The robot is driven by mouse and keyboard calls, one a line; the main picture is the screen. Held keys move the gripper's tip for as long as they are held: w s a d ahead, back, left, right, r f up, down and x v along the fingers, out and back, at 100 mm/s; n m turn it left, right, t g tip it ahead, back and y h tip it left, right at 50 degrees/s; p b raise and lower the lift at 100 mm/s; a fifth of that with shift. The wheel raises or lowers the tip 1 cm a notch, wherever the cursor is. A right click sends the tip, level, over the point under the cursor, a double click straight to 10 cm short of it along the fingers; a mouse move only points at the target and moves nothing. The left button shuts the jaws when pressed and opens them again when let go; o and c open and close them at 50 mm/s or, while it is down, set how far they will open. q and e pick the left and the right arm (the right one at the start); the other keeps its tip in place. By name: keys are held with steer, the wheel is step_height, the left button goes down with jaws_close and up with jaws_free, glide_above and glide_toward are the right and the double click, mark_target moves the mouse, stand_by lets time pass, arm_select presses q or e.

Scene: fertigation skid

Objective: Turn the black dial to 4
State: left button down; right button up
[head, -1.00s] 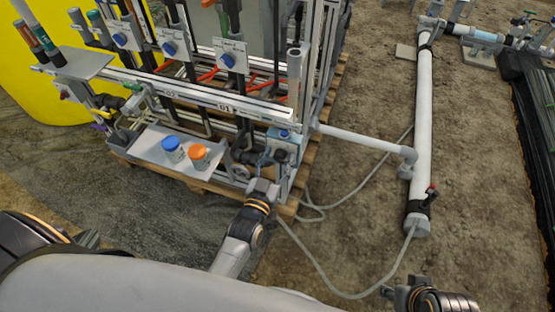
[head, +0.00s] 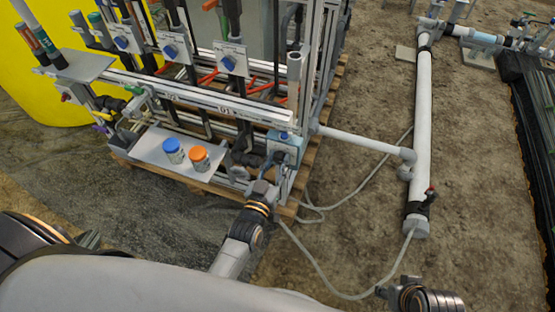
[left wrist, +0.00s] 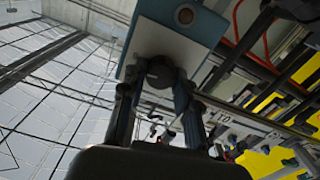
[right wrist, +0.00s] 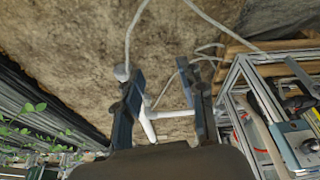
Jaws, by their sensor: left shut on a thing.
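The black dial (left wrist: 163,74) sits on the pale face of a blue-grey box (left wrist: 172,38) in the left wrist view. My left gripper (left wrist: 160,88) has a finger on each side of the dial and is shut on it. In the head view the left gripper (head: 272,163) reaches up to the blue-grey box (head: 286,141) at the skid's near right corner. The dial is hidden there, and I cannot read its setting in either view. My right gripper (right wrist: 164,97) is open and empty, over the ground away from the skid.
A grey shelf with a blue-capped jar (head: 173,150) and an orange-capped jar (head: 199,158) is left of the left gripper. A white pipe (head: 423,130) and a grey hose (head: 330,284) lie to the right. Bare soil is open between them.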

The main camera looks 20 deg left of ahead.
arm_select(q)
steer(key=n+p, duration=0.2)
steer(key=n, duration=0.3)
steer(key=shift+a, duration=0.1)
steer(key=shift+n, duration=1.6)
steer(key=shift+f+n, duration=0.1)
steer(key=shift+n, duration=0.7)
arm_select(e)
step_height(320, 180, down, 9)
arm_select(q)
steer(key=n, duration=0.3)
steer(key=shift+a+f+n, duration=0.1)
steer(key=shift+n, duration=0.7)
steer(key=n+b, duration=0.2)
steer(key=n, duration=0.4)
steer(key=shift+f+n, duration=0.15)
steer(key=shift+n, duration=0.15)
steer(key=shift+n+b, duration=0.45)
steer(key=shift+n, duration=0.35)
arm_select(e)
step_height(320, 180, up, 11)
steer(key=shift+s+r, duration=0.15)
steer(key=shift+s, duration=0.15)
steer(key=shift+d, duration=0.1)
